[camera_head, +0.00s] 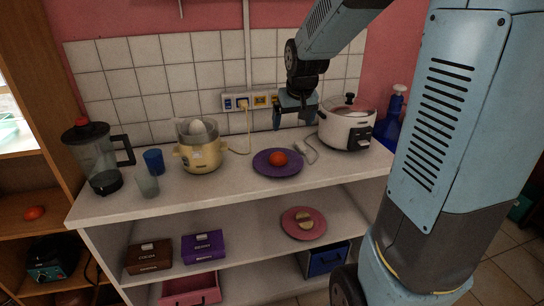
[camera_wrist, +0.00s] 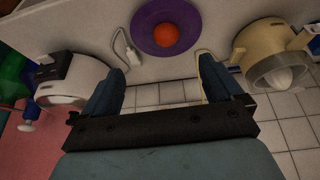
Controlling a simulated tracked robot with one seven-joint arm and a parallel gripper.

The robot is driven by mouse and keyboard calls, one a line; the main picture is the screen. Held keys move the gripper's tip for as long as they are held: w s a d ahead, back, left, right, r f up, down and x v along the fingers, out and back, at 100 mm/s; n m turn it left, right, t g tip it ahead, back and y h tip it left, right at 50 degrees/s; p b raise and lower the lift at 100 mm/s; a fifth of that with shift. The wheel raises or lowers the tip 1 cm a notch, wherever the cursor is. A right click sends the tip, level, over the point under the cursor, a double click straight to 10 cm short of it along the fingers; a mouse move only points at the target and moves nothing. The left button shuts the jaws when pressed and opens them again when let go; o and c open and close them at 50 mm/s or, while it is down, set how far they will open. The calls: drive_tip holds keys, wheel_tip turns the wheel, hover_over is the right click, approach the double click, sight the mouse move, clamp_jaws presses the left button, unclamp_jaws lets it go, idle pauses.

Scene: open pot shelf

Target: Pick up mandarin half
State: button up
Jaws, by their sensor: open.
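An orange-red rounded fruit (camera_head: 278,158), which looks like the mandarin half, sits on a purple plate (camera_head: 261,168) on the white counter. In the wrist view the fruit (camera_wrist: 165,36) is at the top middle, on the purple plate (camera_wrist: 143,27). I cannot tell whether its cut face is hidden underneath. My gripper (camera_head: 296,117) hangs above and behind the plate, near the tiled wall, apart from the fruit. In the wrist view my gripper (camera_wrist: 161,82) has its two fingers wide apart with nothing between them.
A golden juicer (camera_head: 199,153) stands left of the plate, a white cooker (camera_head: 346,128) right. A cable (camera_head: 306,150) lies beside the plate. A blender (camera_head: 99,160) and cups stand farther left. A pink plate (camera_head: 304,224) with pale pieces is on the lower shelf. The counter's front edge is clear.

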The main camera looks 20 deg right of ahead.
approach(279, 155)
drive_tip(key=x, duration=0.2)
drive_tip(key=d+x, duration=0.1)
drive_tip(key=x, duration=0.1)
drive_tip(key=shift+w+f, duration=0.2)
drive_tip(key=shift+w, duration=0.15)
drive_tip(key=x, duration=0.2)
drive_tip(key=a+x, duration=0.1)
drive_tip(key=x, duration=0.1)
drive_tip(key=shift+s+f, duration=0.1)
drive_tip(key=shift+s, duration=0.05)
drive_tip(key=shift+w+d+f, duration=0.1)
drive_tip(key=shift+w+f, duration=0.15)
drive_tip(key=shift+f, duration=0.3)
drive_tip(key=c, duration=1.1)
drive_tip(key=shift+o, duration=0.2)
drive_tip(key=shift+r, duration=0.1)
